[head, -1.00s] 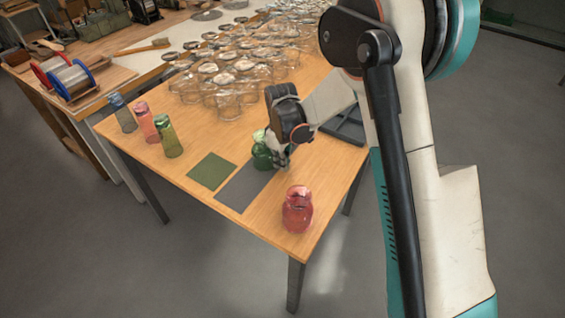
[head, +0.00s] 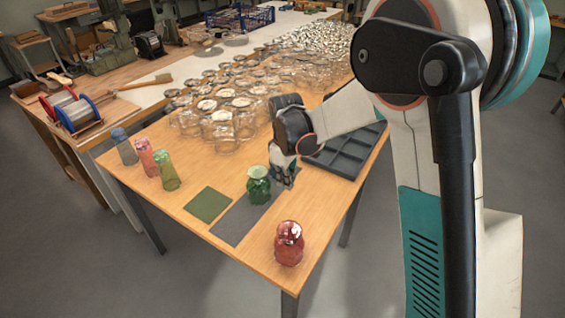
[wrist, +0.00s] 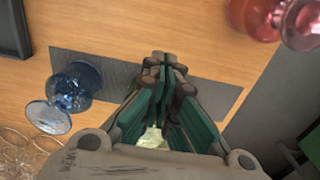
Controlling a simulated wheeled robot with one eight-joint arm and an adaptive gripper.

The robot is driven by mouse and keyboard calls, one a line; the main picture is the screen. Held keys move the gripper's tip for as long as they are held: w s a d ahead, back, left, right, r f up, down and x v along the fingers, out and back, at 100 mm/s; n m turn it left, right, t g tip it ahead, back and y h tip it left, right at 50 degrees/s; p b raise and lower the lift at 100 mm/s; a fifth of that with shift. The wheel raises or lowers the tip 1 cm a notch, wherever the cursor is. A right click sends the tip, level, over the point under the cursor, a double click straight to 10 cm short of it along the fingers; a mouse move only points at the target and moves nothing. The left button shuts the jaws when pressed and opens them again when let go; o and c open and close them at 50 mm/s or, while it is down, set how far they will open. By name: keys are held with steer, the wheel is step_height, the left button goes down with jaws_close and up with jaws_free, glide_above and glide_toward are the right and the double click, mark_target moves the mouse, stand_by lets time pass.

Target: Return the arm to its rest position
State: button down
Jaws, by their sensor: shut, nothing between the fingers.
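My gripper (head: 284,178) hangs over the far end of the grey mat (head: 232,228), its fingers pointing down. In the wrist view its fingers (wrist: 163,62) are closed together with nothing held. A green glass jar (head: 258,187) stands upright on the grey mat, in front of and apart from my gripper. The wrist view shows a blue glass vessel (wrist: 76,84) by the mat's far end, mostly hidden behind my gripper in the head view. A red glass jar (head: 289,244) stands at the near table corner.
A dark compartment tray (head: 340,158) lies right of my gripper. Many clear glass jars (head: 228,130) crowd the table behind. Blue, pink and green glasses (head: 168,170) stand at the left edge. A green mat (head: 208,205) lies bare.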

steer(key=shift+r, duration=0.1)
steer(key=s+d+r+m+t, duration=0.2)
steer(key=s+d+r+m, duration=0.3)
steer(key=s+r, duration=0.4)
steer(key=s+d+r+m+t, duration=0.2)
steer(key=s+d+r+t, duration=0.1)
steer(key=s+d+r, duration=0.5)
steer(key=s+d+m+t, duration=0.2)
steer(key=s+m, duration=0.1)
steer(key=s, duration=0.5)
steer(key=shift+s+r+m, duration=0.2)
steer(key=shift+r+m, duration=0.1)
steer(key=shift+m, duration=0.1)
